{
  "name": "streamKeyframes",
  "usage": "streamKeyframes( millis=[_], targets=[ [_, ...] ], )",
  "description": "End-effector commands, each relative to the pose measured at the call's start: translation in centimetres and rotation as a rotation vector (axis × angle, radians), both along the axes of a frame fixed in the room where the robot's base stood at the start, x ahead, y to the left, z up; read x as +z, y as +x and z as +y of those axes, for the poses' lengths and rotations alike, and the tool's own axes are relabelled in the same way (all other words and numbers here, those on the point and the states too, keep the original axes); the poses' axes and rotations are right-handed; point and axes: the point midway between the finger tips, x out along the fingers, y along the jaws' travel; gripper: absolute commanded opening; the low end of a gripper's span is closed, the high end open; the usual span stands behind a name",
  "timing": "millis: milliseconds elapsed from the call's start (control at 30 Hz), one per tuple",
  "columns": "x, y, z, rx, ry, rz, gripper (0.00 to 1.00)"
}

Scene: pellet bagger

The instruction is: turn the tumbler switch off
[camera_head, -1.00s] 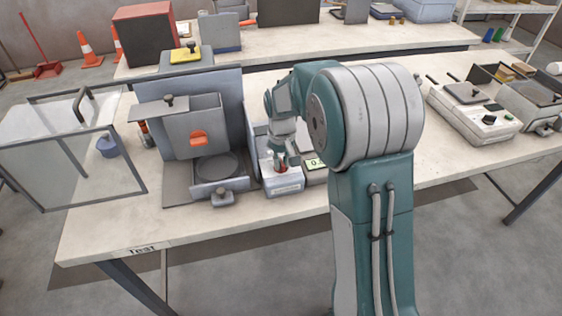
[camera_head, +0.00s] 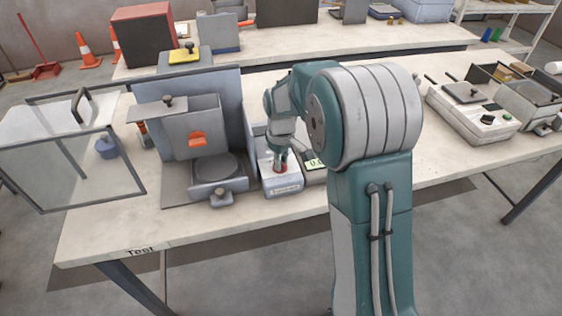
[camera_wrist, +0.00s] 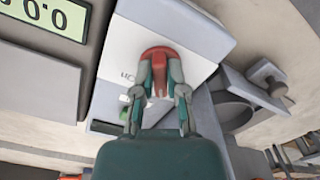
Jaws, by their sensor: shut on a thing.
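The tumbler switch (camera_wrist: 158,62) is a red lever on the sloped top of a light grey box (camera_head: 283,184). In the wrist view my gripper (camera_wrist: 160,80) has its two fingers shut on the red lever, one on each side. In the head view my gripper (camera_head: 281,163) reaches down onto the box, and the fingers partly cover the red switch.
A clear hinged guard (camera_head: 75,165) is at the far left.

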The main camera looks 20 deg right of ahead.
Motion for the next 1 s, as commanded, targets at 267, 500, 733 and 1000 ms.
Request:
streamKeyframes(
  millis=[267,500,733,1000],
  targets=[
    [0.1,0.3,0.1,0.0,0.001,-0.009,0.48],
    [0.0,0.1,0.0,-0.001,0.0,-0.004,0.51],
    [0.8,0.1,0.0,-0.001,0.0,-0.006,0.51],
    [5.9,0.2,0.1,-0.001,-0.001,-0.009,0.51]
  ],
)
